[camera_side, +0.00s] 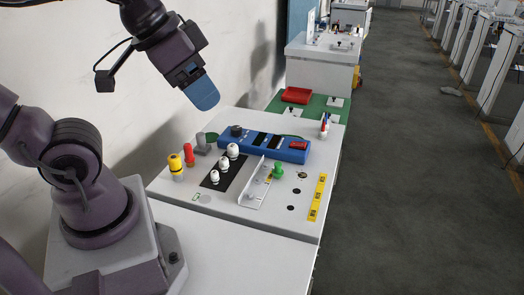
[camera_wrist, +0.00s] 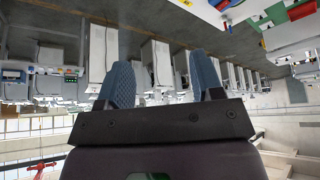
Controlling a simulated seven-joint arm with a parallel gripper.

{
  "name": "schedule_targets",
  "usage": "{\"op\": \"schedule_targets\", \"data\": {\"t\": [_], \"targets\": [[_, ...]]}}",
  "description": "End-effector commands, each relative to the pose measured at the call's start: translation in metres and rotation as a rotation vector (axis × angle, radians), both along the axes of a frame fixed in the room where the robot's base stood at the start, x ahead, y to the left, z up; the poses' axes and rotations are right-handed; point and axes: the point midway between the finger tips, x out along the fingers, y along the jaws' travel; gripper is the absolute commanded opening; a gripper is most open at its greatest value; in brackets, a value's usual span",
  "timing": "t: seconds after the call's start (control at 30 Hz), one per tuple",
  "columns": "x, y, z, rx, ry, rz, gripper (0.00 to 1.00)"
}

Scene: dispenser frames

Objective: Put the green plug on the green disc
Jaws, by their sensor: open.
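The green plug (camera_side: 278,170) stands on the white table, just right of a white upright plate, in the side view. A dark green disc (camera_side: 212,137) lies near the table's back left, partly hidden by a grey plug. My gripper (camera_side: 205,100) is high above the back left of the table, well apart from both. In the wrist view its blue fingers (camera_wrist: 164,75) are spread with nothing between them. Neither the plug nor the disc can be made out in the wrist view.
White plate (camera_side: 252,184) stands beside the plug. A blue box (camera_side: 262,146) lies behind it. A black mat (camera_side: 224,173) holds several white plugs. Yellow (camera_side: 175,166) and red (camera_side: 189,155) plugs stand left. Yellow labels (camera_side: 317,197) line the right. The front of the table is mostly clear.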

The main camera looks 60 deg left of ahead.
Motion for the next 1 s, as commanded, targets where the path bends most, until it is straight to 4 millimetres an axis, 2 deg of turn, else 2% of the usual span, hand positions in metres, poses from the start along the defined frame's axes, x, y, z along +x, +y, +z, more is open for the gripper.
{"op": "schedule_targets", "data": {"t": [0.2,0.37,0.47,0.67,0.87,1.0], "targets": [[0.001,-0.002,-0.003,0.001,0.017,-0.013,0.60],[0.011,-0.004,-0.027,-0.017,0.148,-0.024,0.60],[0.027,-0.002,-0.048,-0.037,0.254,-0.010,0.60],[0.068,0.011,-0.096,-0.065,0.395,0.146,0.60],[0.108,0.037,-0.156,-0.033,0.455,0.400,0.60],[0.134,0.064,-0.198,0.020,0.426,0.602,0.60]]}}
